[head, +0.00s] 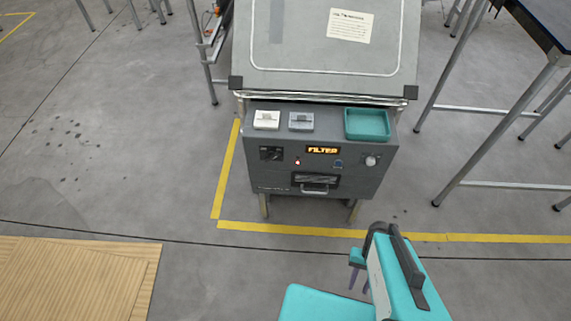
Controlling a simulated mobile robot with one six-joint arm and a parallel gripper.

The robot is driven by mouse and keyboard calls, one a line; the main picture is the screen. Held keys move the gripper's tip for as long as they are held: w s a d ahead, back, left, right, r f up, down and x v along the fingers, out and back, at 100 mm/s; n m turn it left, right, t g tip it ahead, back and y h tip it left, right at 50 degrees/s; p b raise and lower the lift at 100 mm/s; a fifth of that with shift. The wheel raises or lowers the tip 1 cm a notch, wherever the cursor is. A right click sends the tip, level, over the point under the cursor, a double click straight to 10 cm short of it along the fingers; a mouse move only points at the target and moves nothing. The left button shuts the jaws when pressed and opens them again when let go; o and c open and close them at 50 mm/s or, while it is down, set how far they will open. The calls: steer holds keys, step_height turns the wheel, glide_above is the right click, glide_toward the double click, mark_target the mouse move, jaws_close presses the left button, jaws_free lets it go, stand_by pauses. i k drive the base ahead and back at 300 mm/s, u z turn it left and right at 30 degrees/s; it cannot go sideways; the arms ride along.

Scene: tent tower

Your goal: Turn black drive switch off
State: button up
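A grey machine (277,184) stands at the centre of the head view with its front panel facing me. A small black switch plate (271,154) is at the panel's upper left; it looks like the drive switch, but its position is too small to read. A small red light (297,162) glows to its right. An orange display (322,150) reads "FILTER".
A white block (267,119), a grey block (300,121) and a teal tray (367,137) are on the machine's ledge. The panel also has a knob (371,160) and a handle (315,190). Metal-legged tables (500,109) stand at right. Floor before the panel is clear.

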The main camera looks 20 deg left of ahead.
mark_target(270, 155)
steer(key=u, duration=0.7)
steer(key=k, duration=1)
steer(key=i, duration=0.9)
